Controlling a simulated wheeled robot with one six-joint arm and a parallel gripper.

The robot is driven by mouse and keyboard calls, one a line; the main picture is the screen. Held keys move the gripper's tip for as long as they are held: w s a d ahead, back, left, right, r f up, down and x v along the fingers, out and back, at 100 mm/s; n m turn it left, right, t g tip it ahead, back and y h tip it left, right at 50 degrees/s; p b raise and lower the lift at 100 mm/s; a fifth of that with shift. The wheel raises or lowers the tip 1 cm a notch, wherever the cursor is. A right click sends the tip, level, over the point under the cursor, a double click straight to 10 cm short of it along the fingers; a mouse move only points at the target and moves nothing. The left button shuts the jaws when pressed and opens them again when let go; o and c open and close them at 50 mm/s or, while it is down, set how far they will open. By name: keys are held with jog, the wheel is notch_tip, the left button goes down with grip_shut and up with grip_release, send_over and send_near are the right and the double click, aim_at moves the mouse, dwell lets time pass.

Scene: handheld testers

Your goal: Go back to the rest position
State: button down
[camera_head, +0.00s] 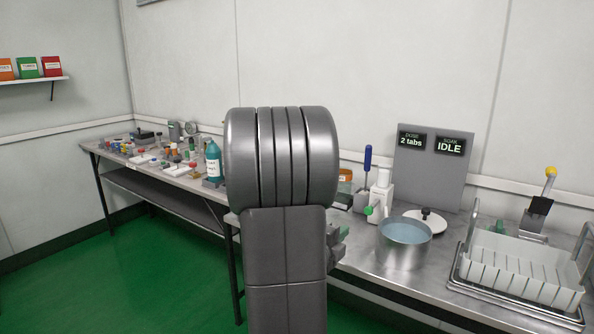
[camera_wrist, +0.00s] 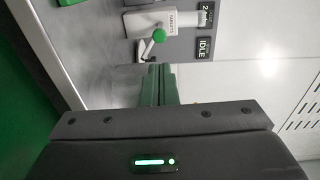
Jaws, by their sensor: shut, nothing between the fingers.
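My gripper shows in the wrist view (camera_wrist: 159,72), with its two green-padded fingers together and nothing between them. In the head view my grey arm stands upright in the middle of the picture and hides most of the gripper; only a small part shows at the arm's right side, in front of the bench edge. In the wrist view the fingertips point toward a white dispenser with a green knob (camera_wrist: 158,36). I cannot tell the exact gap, but they look apart.
A steel pot of liquid (camera_head: 404,246), a white rack (camera_head: 520,268) and a grey panel reading "2 tabs" and "IDLE" (camera_head: 432,168) stand on the right bench. A cluttered table (camera_head: 108,160) with a teal bottle (camera_head: 213,160) is at left. Green floor (camera_head: 110,270) is clear at front left.

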jog(key=shift+s+a, duration=0.2)
jog(key=shift+s, duration=0.05)
